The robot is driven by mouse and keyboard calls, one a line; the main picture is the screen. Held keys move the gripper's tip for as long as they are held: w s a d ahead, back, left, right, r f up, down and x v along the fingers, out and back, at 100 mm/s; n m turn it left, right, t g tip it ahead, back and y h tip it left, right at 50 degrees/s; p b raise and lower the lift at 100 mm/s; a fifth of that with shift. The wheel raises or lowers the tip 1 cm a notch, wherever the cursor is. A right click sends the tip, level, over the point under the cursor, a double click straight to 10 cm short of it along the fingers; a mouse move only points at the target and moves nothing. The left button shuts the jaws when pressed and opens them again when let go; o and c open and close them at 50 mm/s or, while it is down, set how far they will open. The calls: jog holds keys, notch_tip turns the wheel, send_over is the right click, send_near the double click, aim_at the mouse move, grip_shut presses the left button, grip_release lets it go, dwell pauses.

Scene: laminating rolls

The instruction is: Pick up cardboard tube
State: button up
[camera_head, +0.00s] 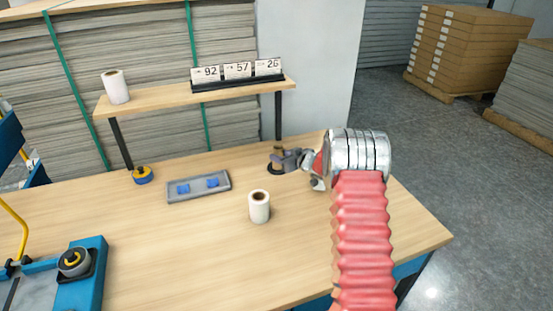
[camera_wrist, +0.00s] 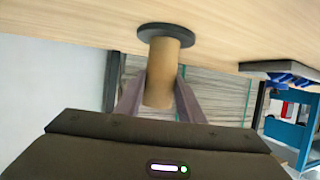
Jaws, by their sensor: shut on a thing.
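The cardboard tube (camera_wrist: 161,75) is a short brown cylinder in the wrist view, between the two fingers of my gripper (camera_wrist: 161,92). The fingers are shut on its sides. One end of the tube meets a dark round base (camera_wrist: 167,33) on the wooden table. In the head view the tube (camera_head: 278,154) shows small at the table's back, partly hidden by my gripper (camera_head: 287,158), which reaches it from the right. The dark base (camera_head: 275,169) shows under it.
A white roll (camera_head: 259,207) stands on the table (camera_head: 215,265) in front of the tube. A grey tray (camera_head: 199,187) with blue pieces lies to the left. A raised shelf (camera_head: 180,99) with a white roll (camera_head: 115,87) and number cards (camera_head: 237,72) stands behind. The table's front middle is clear.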

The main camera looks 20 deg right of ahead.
jog(key=shift+r, duration=0.1)
jog(key=shift+c, duration=0.5)
notch_tip(320, 180, up, 10)
dwell(0.4)
jog(key=shift+a, duration=0.1)
